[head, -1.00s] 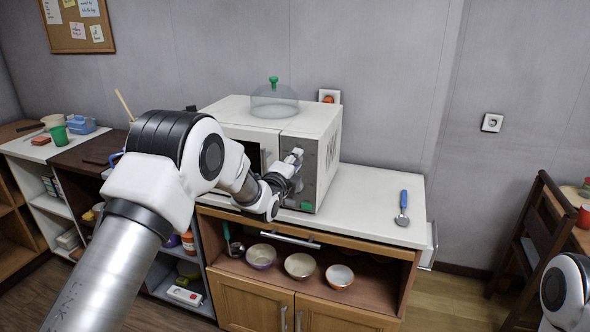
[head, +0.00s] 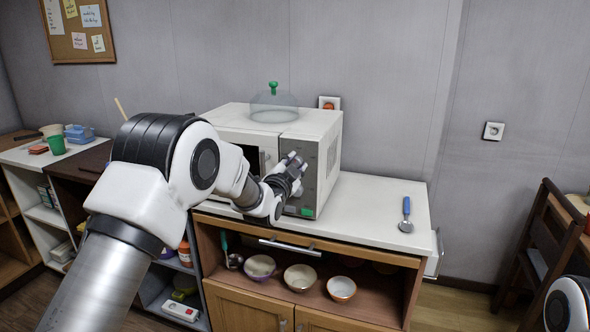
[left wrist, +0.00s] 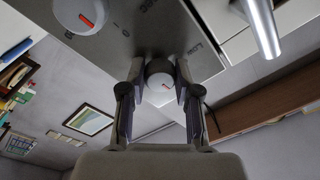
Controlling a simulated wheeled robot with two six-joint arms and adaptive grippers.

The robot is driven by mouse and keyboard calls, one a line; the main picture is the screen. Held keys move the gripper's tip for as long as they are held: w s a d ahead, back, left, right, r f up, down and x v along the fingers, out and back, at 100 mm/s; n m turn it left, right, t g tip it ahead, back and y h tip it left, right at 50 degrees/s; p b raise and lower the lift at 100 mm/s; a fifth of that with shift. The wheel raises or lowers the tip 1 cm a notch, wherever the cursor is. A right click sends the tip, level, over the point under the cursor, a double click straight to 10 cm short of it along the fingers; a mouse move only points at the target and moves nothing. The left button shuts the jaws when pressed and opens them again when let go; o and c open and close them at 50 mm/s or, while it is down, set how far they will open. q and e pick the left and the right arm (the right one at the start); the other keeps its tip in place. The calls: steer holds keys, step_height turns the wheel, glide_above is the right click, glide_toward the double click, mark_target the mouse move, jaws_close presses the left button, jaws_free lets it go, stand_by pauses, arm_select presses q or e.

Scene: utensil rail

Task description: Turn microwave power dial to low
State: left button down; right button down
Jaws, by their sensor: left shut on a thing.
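The white microwave (head: 232,116) stands on the counter with its control panel (head: 325,172) at its right front. My left gripper (head: 297,163) is at this panel. In the left wrist view its fingers are shut on a round power dial (left wrist: 158,74), one finger on each side. The dial is light grey with a red mark on its face. A printed "Low" label (left wrist: 197,44) shows on the panel to the right of the dial. A second dial (left wrist: 84,12) with a red mark is at the upper left, free of the fingers. My right gripper is out of view.
A clear dome with a green knob (head: 273,100) stands on the microwave. A blue-handled utensil (head: 406,212) lies on the clear right part of the counter (head: 365,205). A silver bar handle (left wrist: 262,25) is near the gripper. Several bowls stand on the shelf below.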

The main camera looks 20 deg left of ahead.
arm_select(q)
steer(key=n+b, duration=0.2)
steer(key=n, duration=0.7)
steer(key=shift+f+n+y, duration=0.1)
steer(key=shift+n+y, duration=0.2)
steer(key=n, duration=0.4)
steer(key=shift+d+n+b, duration=0.1)
steer(key=shift+n+b, duration=0.2)
steer(key=shift+b, duration=0.05)
steer(key=shift+n+g, duration=0.3)
steer(key=shift+n, duration=1.7)
steer(key=c, duration=0.8)
jaws_free()
